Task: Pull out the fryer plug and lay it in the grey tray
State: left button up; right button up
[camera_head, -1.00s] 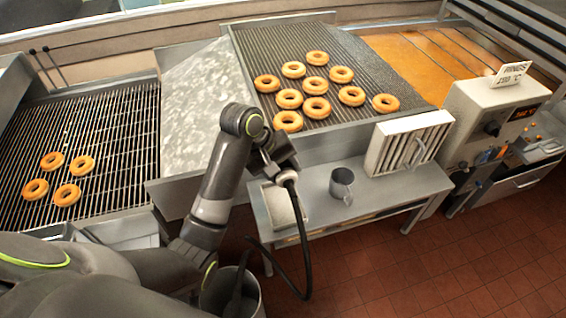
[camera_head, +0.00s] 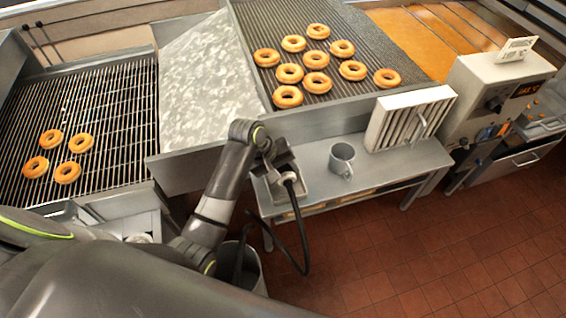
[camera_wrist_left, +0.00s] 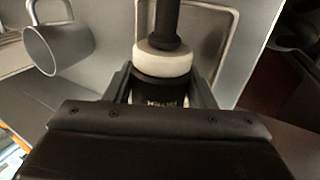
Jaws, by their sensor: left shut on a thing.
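My left gripper (camera_head: 284,171) is shut on the fryer plug (camera_head: 289,178), which has a black cord hanging from it in a loop. In the left wrist view the plug shows as a pale collar (camera_wrist_left: 163,60) with a black stem, between my gripper's jaws (camera_wrist_left: 160,90). The grey tray (camera_head: 304,187) lies on the low metal table, with the gripper and plug over it. Its rim also shows behind the plug in the left wrist view (camera_wrist_left: 232,48). I cannot tell whether the plug touches the tray floor. My right gripper is not in view.
A grey metal mug (camera_head: 342,158) stands on the table right of the tray, near a white slatted panel (camera_head: 409,118). The control box (camera_head: 497,95) is further right. Doughnuts lie on racks behind and at left. A bin (camera_head: 250,270) stands below the arm.

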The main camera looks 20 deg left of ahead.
pick_arm(q)
jog(key=shift+f, duration=0.5)
jog(key=o, duration=1.3)
jog(key=shift+o, duration=0.2)
jog(key=shift+r, duration=0.1)
jog(key=shift+a+r, duration=0.2)
jog(key=shift+r, duration=0.05)
jog(key=v, duration=1.7)
jog(key=shift+d, duration=0.2)
